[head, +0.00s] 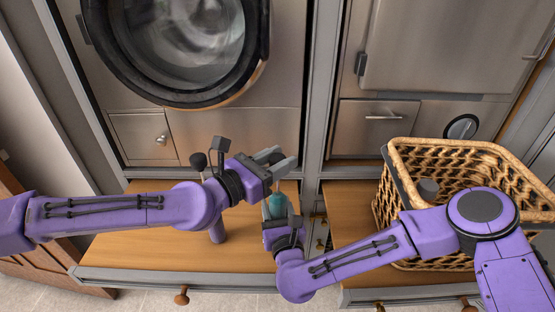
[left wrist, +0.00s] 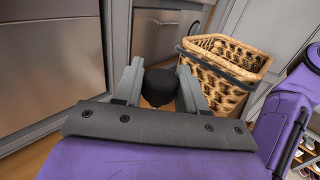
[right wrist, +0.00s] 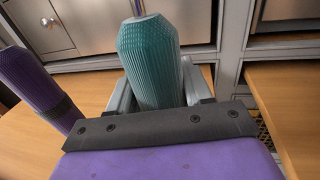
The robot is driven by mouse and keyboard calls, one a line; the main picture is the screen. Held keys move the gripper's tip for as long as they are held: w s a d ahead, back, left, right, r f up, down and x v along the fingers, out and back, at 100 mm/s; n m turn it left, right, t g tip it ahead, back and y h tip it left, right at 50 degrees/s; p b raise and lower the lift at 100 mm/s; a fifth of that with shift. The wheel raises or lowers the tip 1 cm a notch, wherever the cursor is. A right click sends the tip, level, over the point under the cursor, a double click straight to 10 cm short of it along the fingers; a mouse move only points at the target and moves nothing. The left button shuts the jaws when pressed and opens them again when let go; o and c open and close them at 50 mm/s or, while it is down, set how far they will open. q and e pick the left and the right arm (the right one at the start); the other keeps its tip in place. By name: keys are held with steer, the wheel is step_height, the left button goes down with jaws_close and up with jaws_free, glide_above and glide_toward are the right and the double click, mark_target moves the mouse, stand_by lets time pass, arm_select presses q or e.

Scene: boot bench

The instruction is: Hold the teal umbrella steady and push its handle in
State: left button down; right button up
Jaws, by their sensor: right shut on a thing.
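The teal umbrella (head: 277,205) stands upright at the bench's right part, its ribbed teal body showing large in the right wrist view (right wrist: 150,62). My right gripper (head: 283,222) is shut around this body. My left gripper (head: 277,160) is just above the umbrella, its fingers apart. In the left wrist view a round black handle (left wrist: 160,86) sits between these fingers; whether they touch it I cannot tell. The handle is hidden by the left gripper in the head view.
A purple umbrella (head: 217,230) with a black handle (head: 198,161) stands to the left, close to my left arm. A wicker basket (head: 395,160) stands at the right with a dark object inside. The wooden bench top (head: 130,245) is clear at the left.

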mark_target(278, 195)
arm_select(q)
step_height(278, 195, down, 8)
steer(key=shift+r, duration=0.25)
steer(key=c, duration=0.7)
jaws_free()
steer(key=shift+f, duration=0.1)
steer(key=v, duration=1.2)
